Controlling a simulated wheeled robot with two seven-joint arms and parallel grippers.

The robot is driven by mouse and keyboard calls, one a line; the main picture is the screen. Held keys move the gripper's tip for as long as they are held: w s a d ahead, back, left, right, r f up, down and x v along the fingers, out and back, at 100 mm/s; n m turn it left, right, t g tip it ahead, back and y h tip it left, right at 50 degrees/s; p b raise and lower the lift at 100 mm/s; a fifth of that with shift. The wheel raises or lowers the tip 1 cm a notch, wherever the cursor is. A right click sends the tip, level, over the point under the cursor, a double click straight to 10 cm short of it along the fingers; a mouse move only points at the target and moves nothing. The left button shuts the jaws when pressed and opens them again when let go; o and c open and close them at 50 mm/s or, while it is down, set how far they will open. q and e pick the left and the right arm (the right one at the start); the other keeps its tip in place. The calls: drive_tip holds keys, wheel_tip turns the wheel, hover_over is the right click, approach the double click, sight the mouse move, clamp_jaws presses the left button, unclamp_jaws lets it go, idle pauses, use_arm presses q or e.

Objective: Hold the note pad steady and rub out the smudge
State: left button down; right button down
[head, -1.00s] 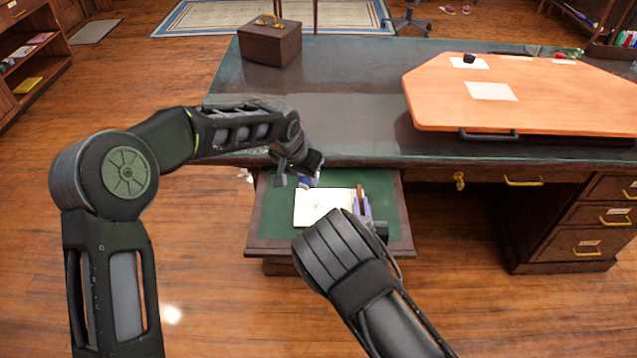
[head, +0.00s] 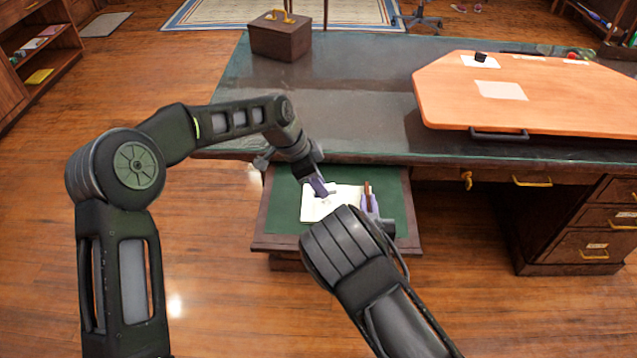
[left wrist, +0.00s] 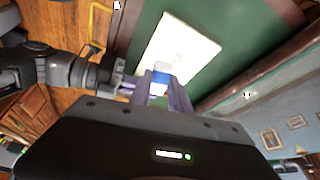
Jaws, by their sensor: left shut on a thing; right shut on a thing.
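The white note pad (head: 315,209) lies on the green pull-out board of the desk; it also shows in the left wrist view (left wrist: 188,42). My left gripper (head: 326,191) is over the pad. In the left wrist view its purple fingers are shut on a small white and blue eraser (left wrist: 161,75); I cannot tell whether the eraser touches the page. My right gripper (head: 370,206) is shut at the pad's right edge, partly hidden by my right arm. A slim brown thing (head: 367,189) shows beside its fingers.
The green pull-out board (head: 284,215) has bare room left of the pad. The dark desk top (head: 330,110) lies beyond it, with a brown box (head: 280,42) at the back left and an orange slanted board (head: 560,100) at the right.

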use_arm(q)
drive_tip(key=shift+f, duration=0.1)
hover_over(324, 213)
drive_tip(key=a, duration=0.1)
drive_tip(key=shift+s+a+f, duration=0.1)
drive_tip(key=shift+f, duration=1.35)
drive_tip(key=shift+s+a+f, duration=0.1)
drive_tip(key=shift+f, duration=1.35)
drive_tip(key=shift+f, duration=1)
drive_tip(key=shift+w+r, duration=0.15)
drive_tip(key=shift+w, duration=1.65)
drive_tip(key=shift+w, duration=0.1)
drive_tip(key=shift+w+a, duration=0.1)
drive_tip(key=shift+w, duration=1.55)
